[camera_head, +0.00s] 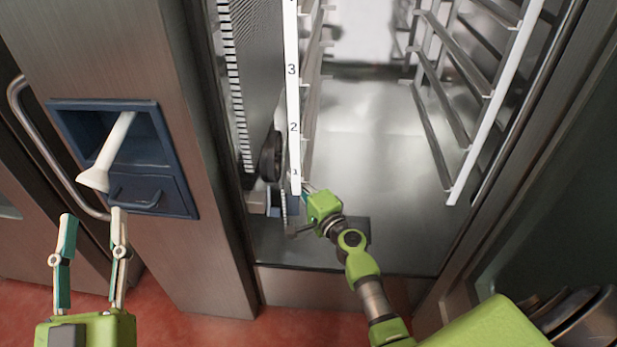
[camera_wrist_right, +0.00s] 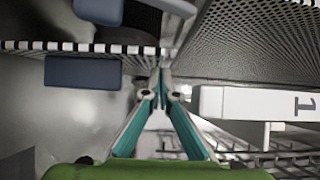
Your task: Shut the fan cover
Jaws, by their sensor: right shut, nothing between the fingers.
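The fan cover (camera_head: 258,50) is a dark perforated panel inside the oven chamber at the left. It also shows in the right wrist view (camera_wrist_right: 265,40) at the upper right. My right gripper (camera_head: 306,189) reaches into the chamber, low beside the foot of the white numbered rail, which partly hides its tips. In the right wrist view its teal fingers (camera_wrist_right: 161,75) are together and empty, with the tips near the slotted edge strip (camera_wrist_right: 80,47); I cannot tell if they touch. My left gripper (camera_head: 92,216) is open and empty, in front of the oven's left side.
The numbered rail (camera_head: 293,100) and a rack (camera_head: 440,100) stand in the chamber. A dark round part (camera_head: 270,157) sits behind the rail. A blue recess (camera_head: 75,118) with a white hand shower (camera_head: 105,160) is at the left. The chamber floor is mostly clear.

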